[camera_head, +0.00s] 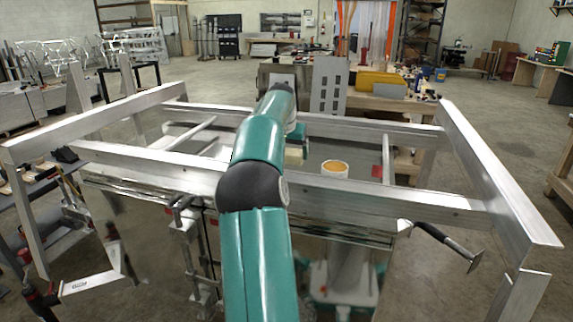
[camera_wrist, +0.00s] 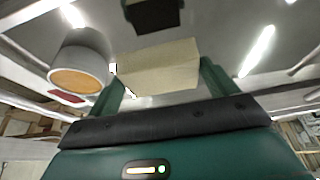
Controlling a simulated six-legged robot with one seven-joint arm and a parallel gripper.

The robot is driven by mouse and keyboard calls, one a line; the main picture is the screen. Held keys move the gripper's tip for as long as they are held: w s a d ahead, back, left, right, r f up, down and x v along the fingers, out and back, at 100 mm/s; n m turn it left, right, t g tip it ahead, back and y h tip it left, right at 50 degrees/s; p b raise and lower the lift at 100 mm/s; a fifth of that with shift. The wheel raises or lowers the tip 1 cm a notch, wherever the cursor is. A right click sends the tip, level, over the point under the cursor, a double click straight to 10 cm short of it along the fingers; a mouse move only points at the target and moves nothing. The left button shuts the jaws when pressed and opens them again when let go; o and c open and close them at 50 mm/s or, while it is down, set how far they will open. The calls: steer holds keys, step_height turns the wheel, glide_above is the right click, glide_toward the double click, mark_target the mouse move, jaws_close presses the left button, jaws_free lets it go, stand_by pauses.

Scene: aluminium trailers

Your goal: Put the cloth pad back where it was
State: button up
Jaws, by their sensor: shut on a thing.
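The cloth pad (camera_wrist: 158,66) is a beige, flat-faced piece in the wrist view. It spans the gap between the two teal fingers of my gripper (camera_wrist: 161,74), which is shut on it. In the head view, a small beige part of the pad (camera_head: 294,154) shows just right of my arm, above the metal surface inside the trailer frame. My arm hides the rest there. I cannot tell whether the pad touches the surface.
A white round container with an orange top (camera_head: 335,169) stands right of my gripper; it also shows in the wrist view (camera_wrist: 82,62). A red patch (camera_head: 377,171) lies further right. Aluminium rails (camera_head: 350,196) surround the work area. A dark block (camera_wrist: 155,14) is beyond the pad.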

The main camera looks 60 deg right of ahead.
mark_target(287, 163)
steer(key=shift+w+d+f, duration=0.35)
steer(key=shift+f, duration=0.2)
steer(key=shift+w+d+f, duration=0.3)
steer(key=shift+f, duration=0.2)
steer(key=shift+w+d+f, duration=0.1)
steer(key=shift+f, duration=0.8)
steer(key=shift+w+d+f, duration=0.1)
steer(key=shift+f, duration=0.8)
steer(key=shift+a, duration=0.1)
steer(key=o, duration=0.7)
steer(key=shift+f, duration=0.1)
steer(key=v, duration=1.2)
